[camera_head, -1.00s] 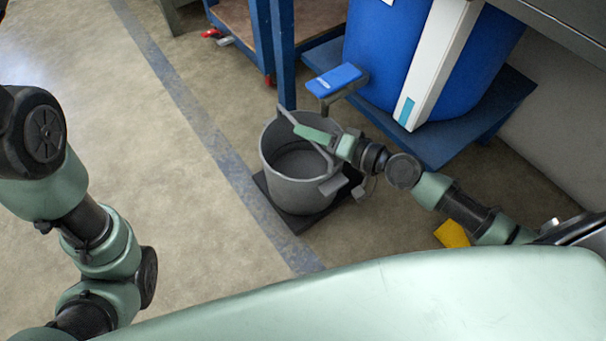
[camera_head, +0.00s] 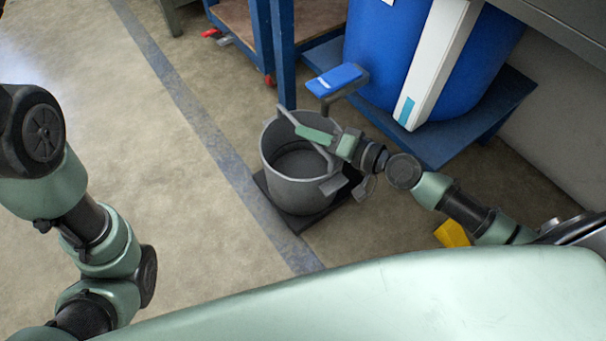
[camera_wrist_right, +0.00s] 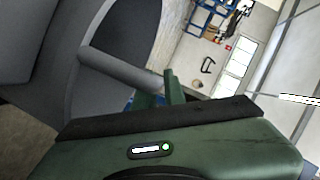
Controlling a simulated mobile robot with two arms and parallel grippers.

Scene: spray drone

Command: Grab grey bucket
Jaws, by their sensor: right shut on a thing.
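The grey bucket (camera_head: 295,192) stands upright on a dark flat base (camera_head: 312,216) on the floor, and its open inside looks empty. Its grey handle (camera_head: 297,121) is raised over the opening. My right gripper (camera_head: 315,135) reaches in from the right and is shut on the handle above the bucket. In the right wrist view the bucket (camera_wrist_right: 90,60) fills the left side, and the handle bar (camera_wrist_right: 122,72) runs to the gripper's fingers (camera_wrist_right: 165,92). My left arm shows at the left, but its gripper is out of view.
A blue lever or pedal (camera_head: 335,80) juts out just behind the bucket. A large blue barrel (camera_head: 385,55) stands on a blue platform (camera_head: 455,135) at the back right. A blue post (camera_head: 283,55) rises behind. A yellow object (camera_head: 452,234) lies at the right. The left floor is clear.

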